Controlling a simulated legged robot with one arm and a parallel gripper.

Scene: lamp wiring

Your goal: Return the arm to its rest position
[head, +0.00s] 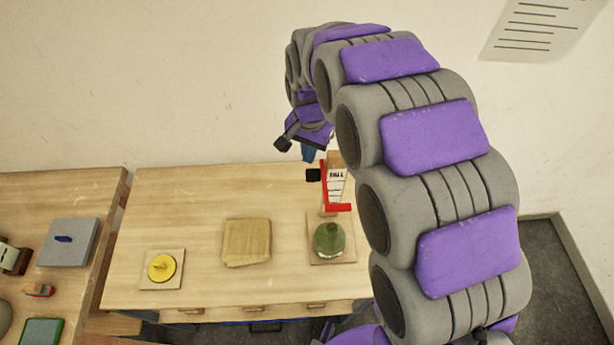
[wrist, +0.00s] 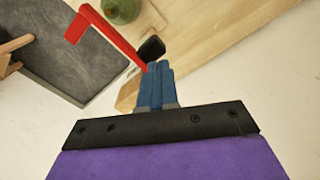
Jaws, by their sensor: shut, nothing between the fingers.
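My arm arches up from the lower right of the head view and bends down over the back of the workbench (head: 200,215). My gripper (head: 308,154) hangs above the bench's rear edge, pointing down. In the wrist view its blue fingers (wrist: 155,84) are together with nothing between them. A red bracket (head: 325,190) with a black end block (head: 313,175) and a white marked card (head: 337,180) stands just below the gripper. The bracket (wrist: 100,30) and block (wrist: 152,48) also show in the wrist view, close to the fingertips; I cannot tell if they touch.
A green rounded object (head: 328,239) sits on a wooden base at the bench's right. A tan square pad (head: 246,242) and a yellow disc (head: 161,267) on a board lie leftward. A wall stands behind.

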